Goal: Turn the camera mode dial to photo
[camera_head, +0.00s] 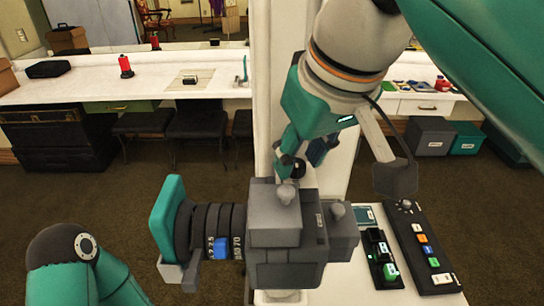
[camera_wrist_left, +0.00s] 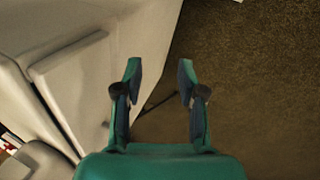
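A large grey camera (camera_head: 285,266) stands on the white counter, its ringed lens (camera_head: 210,228) pointing left with a teal hood at the end. Two pale grey knobs show on its top, one at the left (camera_head: 287,193) and one at the right (camera_head: 337,210); I cannot tell which is the mode dial or read any mode marks. My right gripper (camera_head: 300,168) points down just above the left knob, its fingers apart with nothing seen between them; I cannot tell whether one touches the knob. My left gripper (camera_wrist_left: 160,82) is open and empty, over brown floor beside a pale panel.
A dark control panel (camera_head: 420,250) with coloured buttons and a black charger-like tray (camera_head: 382,262) lie right of the camera. A white post stands behind it. Farther back are a long counter (camera_head: 110,90), stools and storage bins (camera_head: 430,136). The floor at left is open.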

